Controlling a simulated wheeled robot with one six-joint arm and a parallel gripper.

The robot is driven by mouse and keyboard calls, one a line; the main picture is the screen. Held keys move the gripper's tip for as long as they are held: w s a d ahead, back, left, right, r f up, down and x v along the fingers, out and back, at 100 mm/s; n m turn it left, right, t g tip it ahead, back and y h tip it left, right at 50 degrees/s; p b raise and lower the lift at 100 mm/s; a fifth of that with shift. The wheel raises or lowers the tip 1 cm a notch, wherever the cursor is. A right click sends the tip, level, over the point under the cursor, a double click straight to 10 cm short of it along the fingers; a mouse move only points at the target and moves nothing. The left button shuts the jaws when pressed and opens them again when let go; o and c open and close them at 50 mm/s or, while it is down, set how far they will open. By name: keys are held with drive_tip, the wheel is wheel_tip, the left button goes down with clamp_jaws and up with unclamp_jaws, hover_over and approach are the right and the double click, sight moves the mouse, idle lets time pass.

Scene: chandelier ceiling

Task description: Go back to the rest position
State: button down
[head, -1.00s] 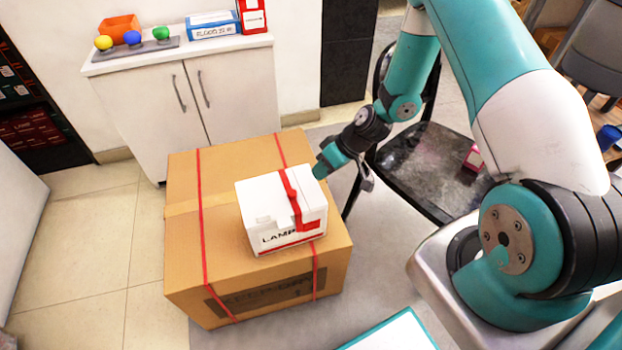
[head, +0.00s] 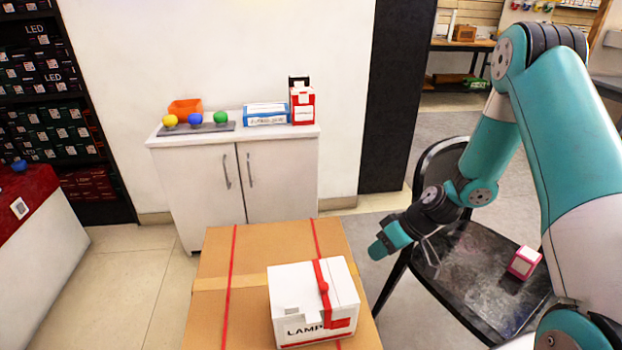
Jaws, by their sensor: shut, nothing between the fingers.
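My gripper (head: 429,252) hangs at the end of my teal arm, in the air in front of the black chair, right of the large cardboard box. It is small and dark against the chair, shut, with nothing seen in it. The white lamp box (head: 314,301) with a red ribbon sits on top of the cardboard box (head: 207,307), apart from my gripper. My arm is folded down from a raised elbow on the right.
A black chair (head: 470,275) with a pink box (head: 524,262) on its seat stands close to my gripper. A white cabinet (head: 282,178) at the back bears coloured balls, an orange bin (head: 186,108) and boxes. Floor (head: 110,285) is clear at left.

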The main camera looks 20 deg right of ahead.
drive_tip(key=s+a+r+n+g, duration=0.1)
drive_tip(key=s+a+r, duration=0.1)
drive_tip(key=a+r, duration=0.45)
drive_tip(key=s+a+r+n+g, duration=0.1)
drive_tip(key=s+a+r, duration=0.25)
drive_tip(key=r, duration=0.55)
drive_tip(key=s+a+r+h, duration=0.1)
drive_tip(key=s+a+r, duration=0.2)
drive_tip(key=s+r, duration=0.4)
drive_tip(key=s+a+r+h, duration=0.25)
drive_tip(key=s+r, duration=0.25)
drive_tip(key=s, duration=0.5)
wheel_tip(320, 180, up, 14)
drive_tip(key=p, duration=1.4)
drive_tip(key=shift+w+a+n+g+y, duration=0.3)
drive_tip(key=shift+w+a+g+y, duration=0.05)
drive_tip(key=shift+w+g+y, duration=0.1)
